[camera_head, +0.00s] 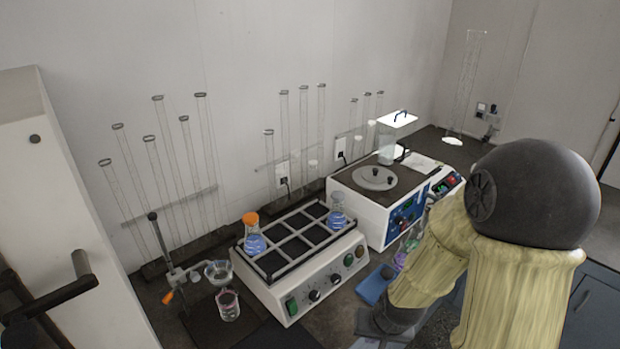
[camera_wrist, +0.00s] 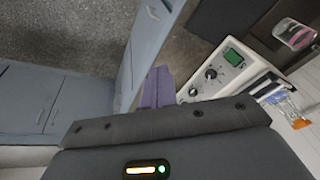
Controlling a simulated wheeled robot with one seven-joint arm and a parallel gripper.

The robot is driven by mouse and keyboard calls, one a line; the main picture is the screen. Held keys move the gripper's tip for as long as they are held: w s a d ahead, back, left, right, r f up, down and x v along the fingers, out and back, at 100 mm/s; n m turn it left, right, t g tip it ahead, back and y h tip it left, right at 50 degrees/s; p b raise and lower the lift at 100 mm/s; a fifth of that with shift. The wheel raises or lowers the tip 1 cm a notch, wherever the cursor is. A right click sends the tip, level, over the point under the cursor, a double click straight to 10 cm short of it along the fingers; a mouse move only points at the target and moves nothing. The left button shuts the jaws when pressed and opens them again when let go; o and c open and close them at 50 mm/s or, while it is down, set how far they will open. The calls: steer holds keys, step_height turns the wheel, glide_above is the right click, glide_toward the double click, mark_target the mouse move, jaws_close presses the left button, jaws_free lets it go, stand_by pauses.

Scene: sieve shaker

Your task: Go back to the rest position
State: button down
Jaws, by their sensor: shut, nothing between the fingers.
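My gripper (camera_head: 382,326) hangs low at the bottom of the head view, over the front edge of the bench, right of the shaker with the flasks. It is shut and holds nothing. My arm bends down to it from the right. In the wrist view the dark gripper housing fills the bottom, and the fingertips are not clear. The sieve shaker or similar white device (camera_head: 383,205) with a round lid stands behind the arm. The flask shaker (camera_head: 300,275) carries an orange-capped flask (camera_head: 254,235) and another flask (camera_head: 338,212) with blue liquid.
A blue flat object (camera_head: 376,284) lies close to my gripper. A beaker with pink contents (camera_head: 228,305) and a small stand (camera_head: 170,265) are at the left. Tall glass tubes line the wall. Blue-grey cabinets (camera_wrist: 45,95) and open floor (camera_wrist: 80,35) show in the wrist view.

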steer(key=s+d+r+n+h, duration=0.1)
steer(key=s+r, duration=0.3)
steer(key=r, duration=0.4)
steer(key=shift+s+d+r+n+g, duration=0.25)
steer(key=shift+d+n+g, duration=0.05)
steer(key=shift+d+n, duration=0.1)
stand_by(1.5)
